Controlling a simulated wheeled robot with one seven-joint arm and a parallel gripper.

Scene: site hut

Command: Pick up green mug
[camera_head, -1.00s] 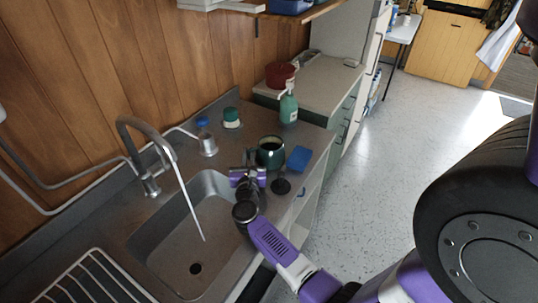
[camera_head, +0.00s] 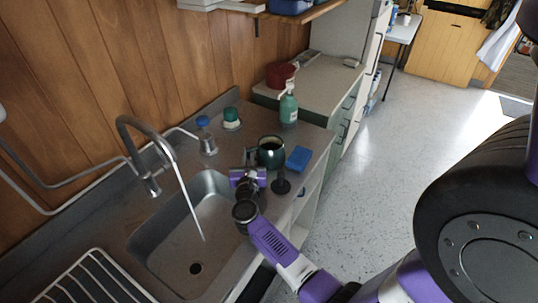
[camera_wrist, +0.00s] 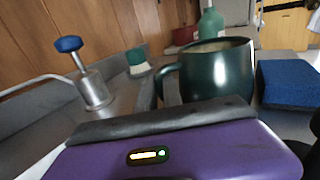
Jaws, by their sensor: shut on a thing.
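The dark green mug (camera_head: 271,153) stands upright on the counter to the right of the sink. In the wrist view the mug (camera_wrist: 222,75) is just beyond my gripper, with its handle on the left side. My gripper (camera_head: 250,161) is low over the counter, reaching the mug's near left side. It is shut on the mug, seemingly at the handle. The purple gripper body hides most of the contact in the wrist view.
A blue sponge (camera_head: 299,158) lies close right of the mug. The sink (camera_head: 160,247) and faucet (camera_head: 150,177) are left.

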